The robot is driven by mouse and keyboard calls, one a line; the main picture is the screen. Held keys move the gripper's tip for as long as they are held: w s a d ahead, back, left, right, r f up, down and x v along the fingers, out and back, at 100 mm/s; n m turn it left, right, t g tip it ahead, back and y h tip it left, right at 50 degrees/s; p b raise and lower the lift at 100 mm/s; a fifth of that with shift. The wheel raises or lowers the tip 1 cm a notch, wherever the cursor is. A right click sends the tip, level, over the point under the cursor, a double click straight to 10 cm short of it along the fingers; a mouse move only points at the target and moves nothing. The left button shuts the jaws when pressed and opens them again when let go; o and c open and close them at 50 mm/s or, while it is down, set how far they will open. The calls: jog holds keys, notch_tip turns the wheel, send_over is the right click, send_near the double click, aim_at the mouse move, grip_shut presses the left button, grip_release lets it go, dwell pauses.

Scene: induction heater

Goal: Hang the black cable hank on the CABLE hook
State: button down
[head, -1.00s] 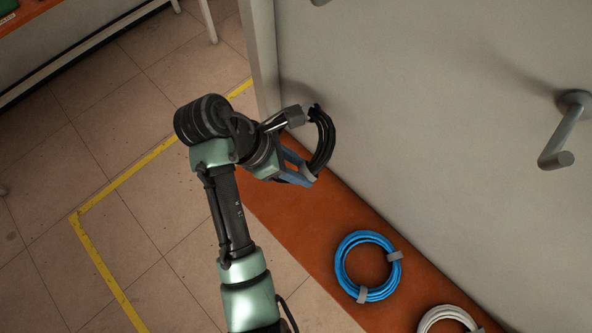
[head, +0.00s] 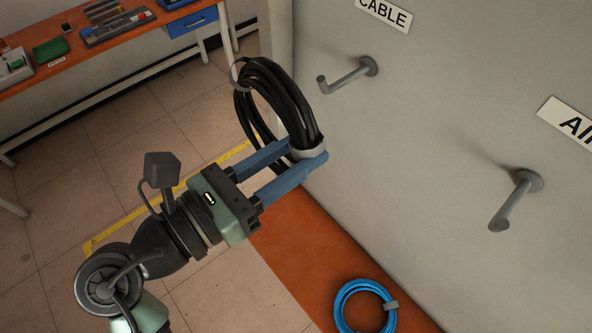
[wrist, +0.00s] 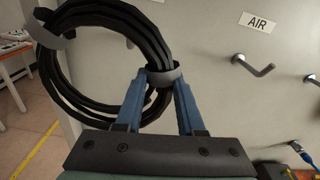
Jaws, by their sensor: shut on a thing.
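The black cable hank (head: 283,90) is a coil with grey ties, held up in the air left of the wall panel. My gripper (head: 305,158) is shut on it at a grey tie on its lower right side. In the wrist view the hank (wrist: 105,30) stands above my gripper (wrist: 161,78), its ring opening visible. The CABLE hook (head: 348,76) is a grey peg with an upturned tip, below the CABLE sign (head: 384,13). It is right of the hank in the head view, with a gap between them. In the wrist view, I cannot clearly make out this hook.
The AIR hook (head: 515,200) is to the right, below the AIR sign (head: 570,122); it also shows in the wrist view (wrist: 253,66). A blue hank (head: 364,308) lies on the orange surface (head: 296,262) below. A workbench (head: 100,50) stands back left.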

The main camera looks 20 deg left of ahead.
jog(key=shift+s+a+r+t, duration=0.1)
jog(key=shift+s+r+t, duration=0.05)
jog(key=shift+r, duration=0.3)
jog(key=shift+s+r+t, duration=0.1)
jog(key=shift+r+t, duration=0.05)
jog(key=shift+r, duration=0.25)
jog(key=shift+f+b+x, duration=0.2)
jog(key=shift+b+x, duration=0.55)
jog(key=shift+x, duration=0.3)
jog(key=w+d+f+b, duration=0.4)
jog(key=w+d+b, duration=0.1)
jog(key=w, duration=0.3)
jog(key=shift+w+d+b, duration=0.3)
jog(key=shift+w+d, duration=0.05)
jog(key=shift+d, duration=0.3)
jog(key=shift+f, duration=0.25)
jog(key=shift+c, duration=2.2)
grip_release()
jog(key=shift+a, duration=0.1)
